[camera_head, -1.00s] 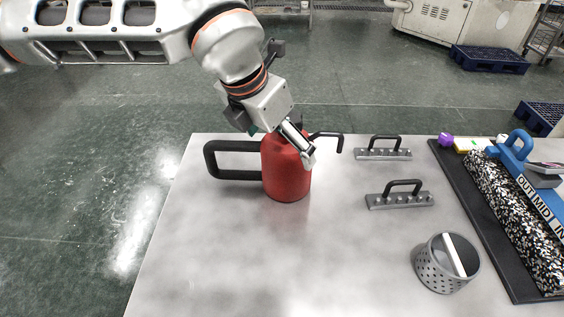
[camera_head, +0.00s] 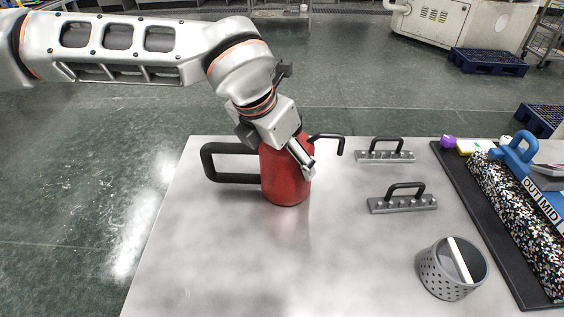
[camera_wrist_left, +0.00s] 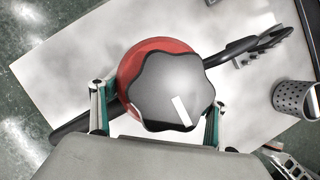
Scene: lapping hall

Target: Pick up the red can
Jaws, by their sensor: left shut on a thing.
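The red can (camera_head: 285,180) stands upright on the pale table, with a big black loop handle on its left and a thin black spout at its upper right. In the left wrist view, the can (camera_wrist_left: 140,60) shows from above under a dark lobed cap (camera_wrist_left: 172,92) with a white mark. My left gripper (camera_head: 301,157) reaches down at the can's top and is shut on it. In the left wrist view its fingers (camera_wrist_left: 156,110) lie on either side of the cap; their exact contact is partly hidden.
Two grey handled blocks (camera_head: 385,156) (camera_head: 403,204) stand right of the can. A perforated grey cup (camera_head: 447,278) with a white bar is at the front right. A black tray (camera_head: 470,222) holds a speckled block and a blue handle.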

